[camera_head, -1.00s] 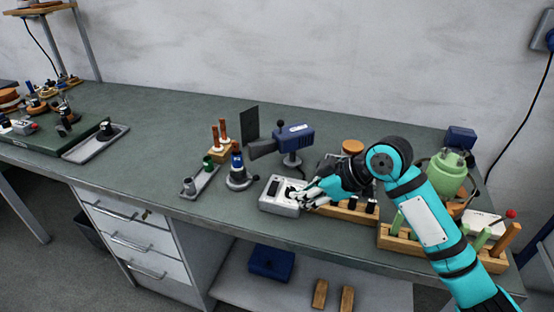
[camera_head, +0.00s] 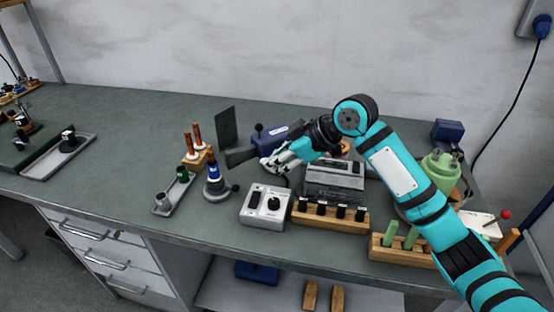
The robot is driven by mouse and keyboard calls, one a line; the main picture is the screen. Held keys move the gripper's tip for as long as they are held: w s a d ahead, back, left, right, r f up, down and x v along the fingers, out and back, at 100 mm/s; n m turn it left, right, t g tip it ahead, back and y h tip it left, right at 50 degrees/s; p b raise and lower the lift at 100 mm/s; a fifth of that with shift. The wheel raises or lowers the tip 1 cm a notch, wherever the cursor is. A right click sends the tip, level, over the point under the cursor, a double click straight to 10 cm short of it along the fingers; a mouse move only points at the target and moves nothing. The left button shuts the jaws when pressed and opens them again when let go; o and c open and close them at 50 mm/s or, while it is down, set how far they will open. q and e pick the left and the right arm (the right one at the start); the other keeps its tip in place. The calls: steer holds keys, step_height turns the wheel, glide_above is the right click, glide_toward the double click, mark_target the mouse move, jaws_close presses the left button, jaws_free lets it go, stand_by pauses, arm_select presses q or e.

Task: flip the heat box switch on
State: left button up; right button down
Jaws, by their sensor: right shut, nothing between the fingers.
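A light grey box (camera_head: 246,214), which looks like the heat box, sits near the front edge of the bench. Its top has a dark rocker switch (camera_head: 255,197) on the left and a round black knob (camera_head: 274,204) on the right. The switch is too small to tell whether it is on or off. My right gripper (camera_head: 272,165) is shut and empty, up behind the box and apart from it, in front of the blue device. My left gripper is not in view.
The blue device (camera_head: 272,137) stands behind.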

glide_above(258, 191)
steer(key=f, duration=0.4)
steer(key=shift+s+d+p, duration=0.15)
steer(key=shift+s+p, duration=0.2)
steer(key=shift+s, duration=0.05)
steer(key=f, duration=0.3)
steer(key=shift+w+f+p, duration=0.3)
steer(key=shift+f, duration=0.45)
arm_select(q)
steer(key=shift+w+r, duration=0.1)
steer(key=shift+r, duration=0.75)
arm_select(e)
steer(key=shift+w+f, duration=0.1)
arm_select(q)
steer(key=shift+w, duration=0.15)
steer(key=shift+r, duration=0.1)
